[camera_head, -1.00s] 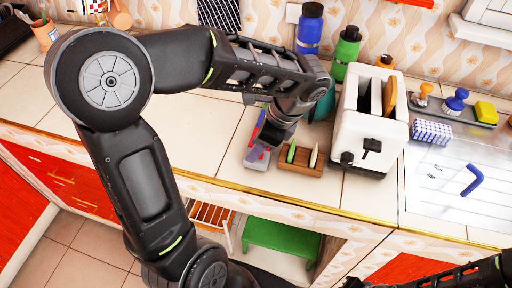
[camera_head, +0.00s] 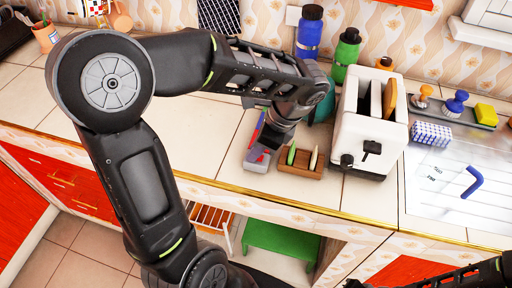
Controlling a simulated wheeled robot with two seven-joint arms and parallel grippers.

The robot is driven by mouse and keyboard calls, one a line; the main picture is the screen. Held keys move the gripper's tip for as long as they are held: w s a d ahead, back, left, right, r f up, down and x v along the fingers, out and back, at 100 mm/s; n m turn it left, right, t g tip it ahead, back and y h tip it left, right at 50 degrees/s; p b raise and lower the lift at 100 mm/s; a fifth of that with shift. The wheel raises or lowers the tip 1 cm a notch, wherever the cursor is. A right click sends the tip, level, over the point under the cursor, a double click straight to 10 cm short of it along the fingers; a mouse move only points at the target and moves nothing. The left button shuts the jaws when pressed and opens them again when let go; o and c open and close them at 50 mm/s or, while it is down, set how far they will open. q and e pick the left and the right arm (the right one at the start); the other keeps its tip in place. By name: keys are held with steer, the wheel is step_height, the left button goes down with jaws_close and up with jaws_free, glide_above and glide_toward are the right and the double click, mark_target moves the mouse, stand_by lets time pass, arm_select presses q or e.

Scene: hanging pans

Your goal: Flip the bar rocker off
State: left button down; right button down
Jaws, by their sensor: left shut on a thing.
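A small grey block with red and blue parts (camera_head: 256,161), which looks like the bar rocker, sits on the counter near its front edge. My left gripper (camera_head: 265,148) points down onto it from behind and is shut on part of it. The fingers and the wrist hide much of the block, so I cannot tell the rocker's tilt. My right arm shows only as a dark strip at the bottom right, and its gripper is not visible.
A wooden tray (camera_head: 300,170) with a green and a pale piece stands just right of the block. A white toaster (camera_head: 366,140) stands further right. Blue (camera_head: 309,32) and green (camera_head: 346,50) bottles stand behind. The tiled counter left of the block is clear.

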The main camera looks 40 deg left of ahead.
arm_select(q)
steer(key=shift+s+a+r+h+p, duration=0.15)
steer(key=shift+a+r+h+p, duration=0.05)
steer(key=shift+h+p, duration=0.4)
steer(key=shift+a+f+t+h+p, duration=0.2)
steer(key=shift+t+h+p, duration=0.2)
steer(key=shift+h+p, duration=0.25)
steer(key=shift+f, duration=0.1)
steer(key=c, duration=1.4)
jaws_free()
steer(key=shift+o, duration=0.2)
step_height(320, 180, up, 8)
steer(key=d, duration=0.1)
steer(key=shift+w+b, duration=0.2)
steer(key=shift+b, duration=0.1)
steer(key=shift+f, duration=0.15)
